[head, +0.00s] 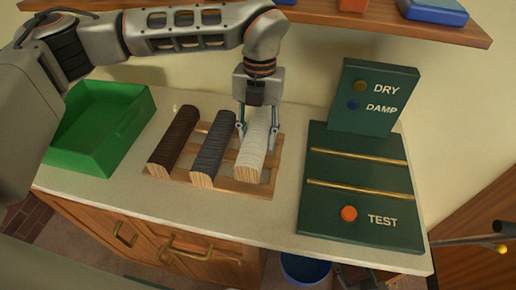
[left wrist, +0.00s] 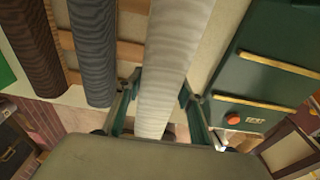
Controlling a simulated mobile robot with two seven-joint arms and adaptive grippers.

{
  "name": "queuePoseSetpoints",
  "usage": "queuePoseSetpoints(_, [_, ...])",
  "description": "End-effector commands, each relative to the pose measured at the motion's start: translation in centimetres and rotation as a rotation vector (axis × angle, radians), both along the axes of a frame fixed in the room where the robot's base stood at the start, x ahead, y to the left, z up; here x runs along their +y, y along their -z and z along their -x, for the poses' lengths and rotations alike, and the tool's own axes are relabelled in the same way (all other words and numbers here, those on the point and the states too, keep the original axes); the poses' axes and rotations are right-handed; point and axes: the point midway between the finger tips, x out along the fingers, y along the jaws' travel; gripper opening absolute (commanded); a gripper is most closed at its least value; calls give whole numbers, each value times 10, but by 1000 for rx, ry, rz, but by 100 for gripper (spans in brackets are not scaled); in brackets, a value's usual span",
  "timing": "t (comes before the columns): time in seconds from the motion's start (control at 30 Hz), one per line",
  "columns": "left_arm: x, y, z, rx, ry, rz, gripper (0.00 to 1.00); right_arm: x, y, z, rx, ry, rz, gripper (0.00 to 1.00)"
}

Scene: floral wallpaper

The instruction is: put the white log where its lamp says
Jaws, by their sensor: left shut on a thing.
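The white log (head: 252,146) lies at the right end of a wooden rack (head: 225,183), beside a grey log (head: 212,146) and a dark brown log (head: 173,138). My left gripper (head: 255,131) comes from above and is shut on the white log, one finger on each side. The left wrist view shows the white log (left wrist: 172,62) between the fingers. A dark green tester stands to the right, with a TEST panel (head: 330,205) that has an orange button (head: 348,213), two brass bars and an upright sign (head: 372,97). The sign has a DRY lamp (head: 360,86) and a DAMP lamp (head: 353,104); neither looks clearly lit.
A green tray (head: 101,122) stands at the left of the counter (head: 275,222). A blue bucket (head: 305,268) is on the floor below the front edge. A wooden shelf (head: 310,22) with several items runs above the arm.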

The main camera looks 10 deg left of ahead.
Motion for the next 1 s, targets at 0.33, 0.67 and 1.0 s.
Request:
queuePoseSetpoints(0.33, [0, 31, 0, 1, -1, 1, 0, 1, -4, -1, -3, 0, -1, 40])
queuePoseSetpoints(0.67, [0, 54, -1, -2, 0, 1, 0, 1, -11, -6, -16, 1, -3, 40])
queuePoseSetpoints(1.0, [0, 57, 0, -1, 0, 0, 55, 1, -7, -4, -11, 0, -2, 40])
